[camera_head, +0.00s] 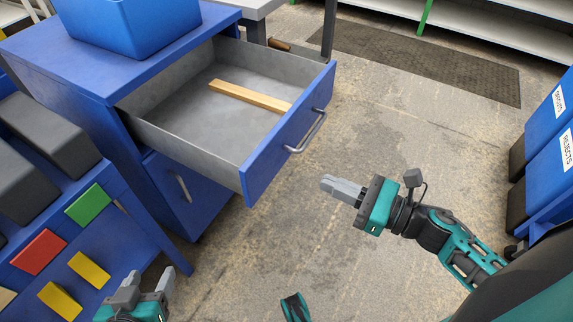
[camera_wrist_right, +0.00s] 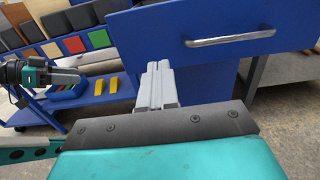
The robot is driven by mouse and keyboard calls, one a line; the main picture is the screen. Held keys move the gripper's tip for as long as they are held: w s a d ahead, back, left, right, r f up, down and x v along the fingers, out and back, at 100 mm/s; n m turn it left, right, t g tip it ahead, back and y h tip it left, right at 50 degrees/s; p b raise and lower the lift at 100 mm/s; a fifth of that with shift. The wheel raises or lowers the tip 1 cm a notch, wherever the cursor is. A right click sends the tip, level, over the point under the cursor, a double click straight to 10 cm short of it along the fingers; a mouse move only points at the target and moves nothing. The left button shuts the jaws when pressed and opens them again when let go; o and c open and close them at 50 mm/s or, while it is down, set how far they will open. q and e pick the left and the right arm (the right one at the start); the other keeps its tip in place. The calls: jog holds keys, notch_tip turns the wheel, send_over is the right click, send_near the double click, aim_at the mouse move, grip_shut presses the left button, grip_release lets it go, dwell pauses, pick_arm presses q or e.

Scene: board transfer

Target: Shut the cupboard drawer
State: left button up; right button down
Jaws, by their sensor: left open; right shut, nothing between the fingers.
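The cupboard (camera_head: 62,52) is blue and stands at the upper left of the head view. Its drawer (camera_head: 290,131) is pulled well out, with a blue front and grey metal inside. A wooden strip (camera_head: 240,96) lies in the drawer. The drawer's silver handle (camera_head: 308,133) faces right; it also shows in the right wrist view (camera_wrist_right: 230,39). My right gripper (camera_head: 326,181) is shut and empty, in front of the drawer front and apart from it in the head view. My left gripper (camera_head: 147,284) is open and empty at the lower left, by the blue trolley.
A blue bin (camera_head: 125,22) stands on the cupboard. A closed lower door (camera_head: 181,188) is under the drawer. The blue trolley (camera_head: 130,210) carries grey, red, green and yellow blocks. Reject bins (camera_head: 552,160) stand at the right. The floor between is clear.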

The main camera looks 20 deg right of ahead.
aim_at(273, 159)
jog(key=x, duration=0.9)
jog(key=shift+w+a, duration=0.1)
jog(key=shift+w, duration=0.05)
pick_arm(q)
jog(key=shift+s+f, duration=0.1)
jog(key=shift+f, duration=0.05)
pick_arm(e)
jog(key=shift+w+a, duration=0.35)
jog(key=shift+w, duration=0.1)
jog(key=shift+w+a, duration=0.1)
